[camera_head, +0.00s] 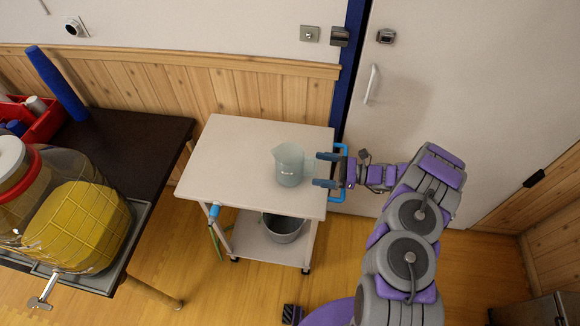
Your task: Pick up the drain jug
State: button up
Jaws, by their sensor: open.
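The drain jug (289,166) is a pale, translucent grey-blue jug with a spout at its upper left and a handle on its right side. It stands upright on the top shelf of a white cart (235,160), right of the middle. My gripper (319,170) is open just to the right of the jug, its two fingers pointing left toward the handle side. The fingertips are close to the handle. I cannot tell whether they touch it or have the handle between them.
A large glass jar (75,225) with yellow contents and a metal tap (45,290) stands on a dark table (140,150) at left. A grey bucket (284,228) sits on the cart's lower shelf. A white door (450,90) is behind my arm. The cart top's left half is clear.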

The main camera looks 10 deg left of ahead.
aim_at(304, 167)
jog(key=shift+w+a+f+b, duration=0.1)
jog(key=shift+a+b, duration=0.35)
jog(key=shift+a, duration=1.1)
jog(key=shift+w+a+f+b, duration=0.1)
jog(key=shift+a+b, duration=0.3)
jog(key=shift+a, duration=1.15)
jog(key=shift+d, duration=0.2)
jog(key=c, duration=0.5)
grip_shut()
